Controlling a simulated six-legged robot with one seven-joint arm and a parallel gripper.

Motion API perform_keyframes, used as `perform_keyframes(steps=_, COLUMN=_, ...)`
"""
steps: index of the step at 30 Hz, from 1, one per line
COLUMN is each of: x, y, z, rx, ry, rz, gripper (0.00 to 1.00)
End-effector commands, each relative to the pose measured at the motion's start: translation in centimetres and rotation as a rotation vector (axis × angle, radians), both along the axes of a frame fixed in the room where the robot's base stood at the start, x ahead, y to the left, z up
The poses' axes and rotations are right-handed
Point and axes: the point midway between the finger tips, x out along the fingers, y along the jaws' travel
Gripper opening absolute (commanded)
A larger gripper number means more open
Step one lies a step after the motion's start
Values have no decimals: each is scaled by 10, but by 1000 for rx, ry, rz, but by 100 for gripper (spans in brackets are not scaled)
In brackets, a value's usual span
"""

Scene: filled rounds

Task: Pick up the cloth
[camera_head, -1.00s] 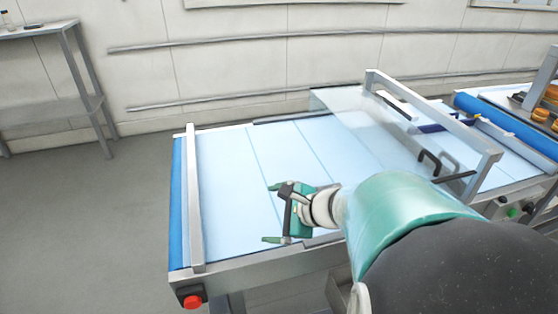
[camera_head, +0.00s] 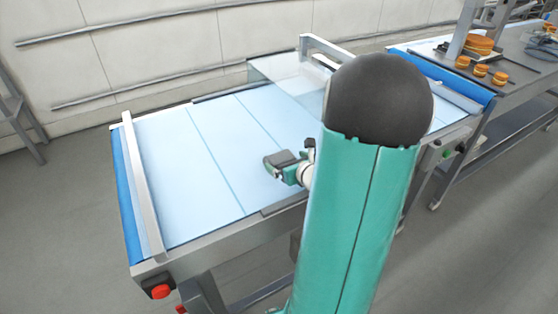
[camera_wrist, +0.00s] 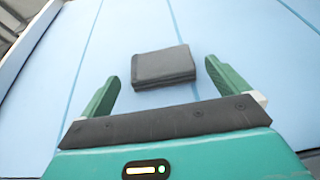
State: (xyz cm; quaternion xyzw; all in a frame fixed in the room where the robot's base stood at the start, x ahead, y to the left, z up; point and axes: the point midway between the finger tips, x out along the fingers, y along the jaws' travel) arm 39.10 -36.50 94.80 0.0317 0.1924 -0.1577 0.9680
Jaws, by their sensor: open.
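The cloth (camera_wrist: 162,65) is a dark grey, folded, roughly square pad on the light blue belt in the wrist view. My gripper (camera_wrist: 163,76) is open, with one green finger on each side of the cloth's near part in that picture. A gap shows between each finger and the cloth, and nothing is held. The height of the fingers above the belt is hard to judge. In the head view my gripper (camera_head: 282,168) is over the belt's near side, partly hidden by my arm. I cannot clearly tell the cloth from the dark gripper parts there.
The belt (camera_head: 195,165) is otherwise clear on the left. A metal bar (camera_head: 145,190) crosses its left end, and a red button (camera_head: 157,291) sits at the near corner. A clear guard (camera_head: 290,82) stands to the right. A table (camera_head: 520,75) with orange items lies beyond.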

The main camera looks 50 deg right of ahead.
Motion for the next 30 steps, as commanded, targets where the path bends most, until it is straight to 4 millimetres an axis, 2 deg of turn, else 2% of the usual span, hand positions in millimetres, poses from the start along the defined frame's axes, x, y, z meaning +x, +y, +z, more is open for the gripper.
perform_keyframes(steps=5, x=12, y=-2, z=-6, rx=2, ry=0, rz=1, gripper=100)
perform_keyframes(steps=13, x=44, y=-13, z=-22, rx=1, ry=0, rz=3, gripper=100)
perform_keyframes(steps=22, x=50, y=-15, z=-24, rx=-1, ry=0, rz=1, gripper=100)
perform_keyframes(steps=23, x=50, y=-15, z=-24, rx=-1, ry=0, rz=1, gripper=96)
perform_keyframes(steps=27, x=50, y=-15, z=-24, rx=-1, ry=0, rz=1, gripper=69)
perform_keyframes(steps=28, x=50, y=-15, z=-24, rx=-1, ry=0, rz=1, gripper=64)
perform_keyframes(steps=30, x=50, y=-15, z=-24, rx=-1, ry=0, rz=1, gripper=64)
